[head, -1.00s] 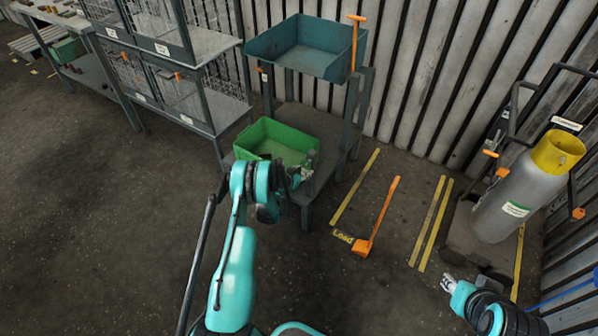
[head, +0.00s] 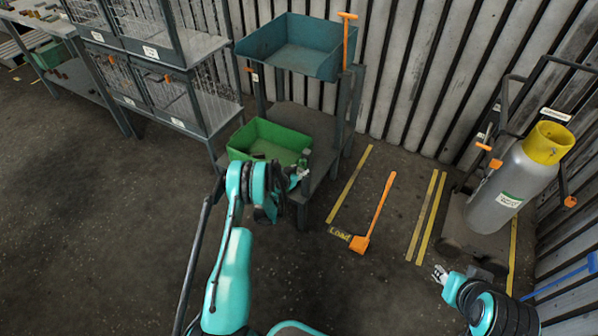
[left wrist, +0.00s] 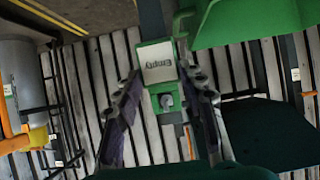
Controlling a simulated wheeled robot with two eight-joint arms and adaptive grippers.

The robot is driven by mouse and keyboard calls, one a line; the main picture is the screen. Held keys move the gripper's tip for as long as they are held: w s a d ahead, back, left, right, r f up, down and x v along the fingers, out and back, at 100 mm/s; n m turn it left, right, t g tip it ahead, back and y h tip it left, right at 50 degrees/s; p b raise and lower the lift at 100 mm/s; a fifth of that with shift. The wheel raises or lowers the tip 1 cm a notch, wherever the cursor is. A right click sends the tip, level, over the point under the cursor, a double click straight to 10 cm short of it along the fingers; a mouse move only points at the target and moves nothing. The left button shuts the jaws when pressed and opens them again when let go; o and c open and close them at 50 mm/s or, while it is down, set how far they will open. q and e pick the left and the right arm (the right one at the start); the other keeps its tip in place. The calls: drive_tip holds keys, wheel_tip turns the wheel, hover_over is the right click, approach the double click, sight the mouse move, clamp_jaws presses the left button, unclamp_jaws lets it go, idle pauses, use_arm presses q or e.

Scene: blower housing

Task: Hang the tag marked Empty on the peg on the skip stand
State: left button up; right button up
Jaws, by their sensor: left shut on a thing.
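The tag marked Empty (left wrist: 158,62) is green with a white label, and its lettering reads upside down in the left wrist view. My left gripper (left wrist: 162,100) is shut on it, with a finger on each side. In the head view my left gripper (head: 298,177) is by the front right of the skip stand's lower shelf, beside a green bin. The skip stand (head: 346,112) is a grey frame with a teal skip (head: 290,62) on top. A small orange peg (head: 249,69) shows on its left front post. My right gripper (head: 439,273) is at lower right, too small to read.
The green bin (head: 268,143) stands on the lower shelf. An orange-handled tool (head: 375,215) lies on the floor among yellow lines. A grey cylinder with a yellow top (head: 510,185) stands at right. Wire cages (head: 165,75) stand at left. The floor at lower left is clear.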

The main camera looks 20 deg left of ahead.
use_arm(q)
drive_tip(key=o, duration=1.2)
drive_tip(key=shift+r, duration=0.1)
wheel_tip(320, 180, up, 10)
drive_tip(key=shift+f, duration=0.1)
